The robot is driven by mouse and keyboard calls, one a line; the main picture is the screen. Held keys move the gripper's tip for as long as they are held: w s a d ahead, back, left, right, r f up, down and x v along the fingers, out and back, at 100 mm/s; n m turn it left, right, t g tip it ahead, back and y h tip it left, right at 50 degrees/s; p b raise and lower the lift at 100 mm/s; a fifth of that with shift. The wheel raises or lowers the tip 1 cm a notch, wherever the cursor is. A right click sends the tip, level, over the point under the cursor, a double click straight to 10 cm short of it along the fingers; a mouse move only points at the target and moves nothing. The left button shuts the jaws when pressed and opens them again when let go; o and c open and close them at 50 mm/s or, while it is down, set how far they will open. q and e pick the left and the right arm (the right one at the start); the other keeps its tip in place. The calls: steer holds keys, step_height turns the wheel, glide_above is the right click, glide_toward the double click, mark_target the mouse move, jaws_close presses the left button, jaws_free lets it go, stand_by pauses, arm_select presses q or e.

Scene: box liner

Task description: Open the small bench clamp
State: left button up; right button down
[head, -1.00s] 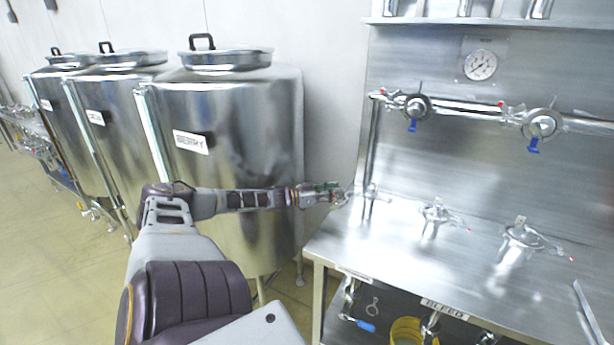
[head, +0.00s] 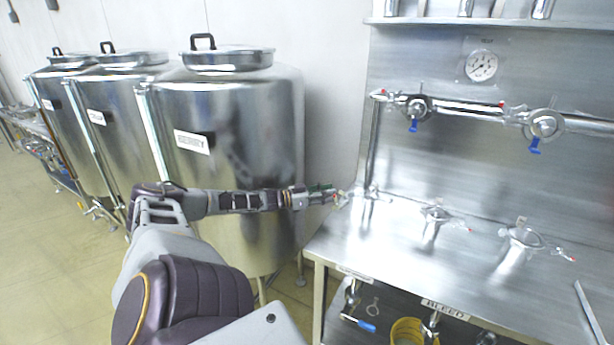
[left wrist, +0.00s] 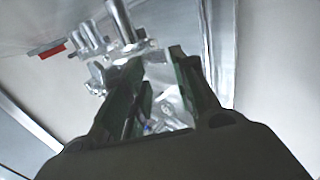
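In the head view, a small metal clamp fitting (head: 370,191) stands on the steel bench's left rear, close to my left gripper. A middle clamp (head: 435,214) and a larger right clamp (head: 524,238), each with a red-tipped handle, stand on the bench. My left gripper (head: 338,196) is beside the left fitting, over the bench's left edge. Contact is unclear. My right gripper is out of view.
A steel tank (head: 240,150) stands behind and below my left arm. A pipe (head: 465,107) with blue-handled clamps crosses the back panel above the bench (head: 385,245). A yellow bucket (head: 405,330) sits on the lower shelf. The bench's front is clear.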

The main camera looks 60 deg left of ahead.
arm_select(q)
steer(key=v, duration=0.7)
steer(key=shift+s, duration=0.3)
steer(key=shift+s+r, duration=0.1)
stand_by(0.9)
